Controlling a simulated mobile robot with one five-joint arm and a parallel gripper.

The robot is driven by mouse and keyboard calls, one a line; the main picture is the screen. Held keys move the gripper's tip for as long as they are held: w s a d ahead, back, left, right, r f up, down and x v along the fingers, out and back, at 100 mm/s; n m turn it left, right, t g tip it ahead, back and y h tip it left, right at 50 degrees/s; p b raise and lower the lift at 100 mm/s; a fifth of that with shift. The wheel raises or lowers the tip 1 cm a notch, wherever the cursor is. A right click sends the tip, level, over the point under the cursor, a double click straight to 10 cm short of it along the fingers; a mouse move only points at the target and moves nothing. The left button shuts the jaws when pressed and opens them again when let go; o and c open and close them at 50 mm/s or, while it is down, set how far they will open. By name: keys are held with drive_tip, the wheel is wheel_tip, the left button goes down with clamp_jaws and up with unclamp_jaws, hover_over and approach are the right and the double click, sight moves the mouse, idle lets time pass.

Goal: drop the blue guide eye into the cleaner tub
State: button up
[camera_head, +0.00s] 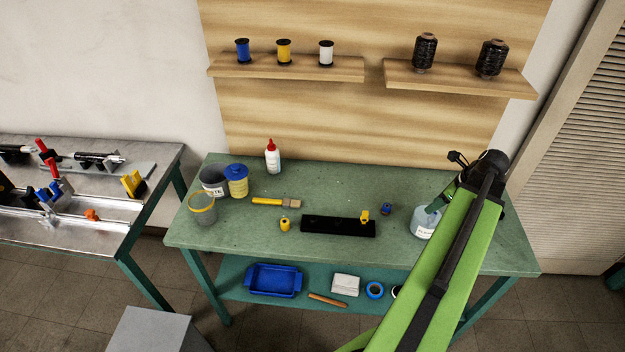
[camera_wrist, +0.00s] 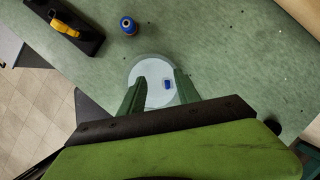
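The cleaner tub (camera_head: 421,226) is a pale round tub with a white label, at the right of the green bench. The wrist view looks down into the tub (camera_wrist: 143,66). A small blue piece with a pale edge (camera_wrist: 168,84) shows inside its rim, seemingly the blue guide eye; its exact shape is unclear. My gripper (camera_wrist: 160,78) is over the tub with its two green fingers apart, neither touching the blue piece. In the head view my gripper (camera_head: 437,203) partly hides the tub. Another small blue item (camera_head: 386,209) stands left of the tub, also in the wrist view (camera_wrist: 128,25).
A black bar (camera_head: 330,226) carries a yellow piece (camera_head: 364,216); another yellow piece (camera_head: 285,224) stands left of it. A brush (camera_head: 268,201), a glue bottle (camera_head: 273,158) and several containers occupy the bench's left. The front strip is clear.

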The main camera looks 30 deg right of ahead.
drive_tip(key=p+v, duration=1.5)
drive_tip(key=v, duration=0.2)
drive_tip(key=shift+s+p, duration=0.25)
drive_tip(key=shift+p, duration=0.15)
drive_tip(key=shift+d+r, duration=0.1)
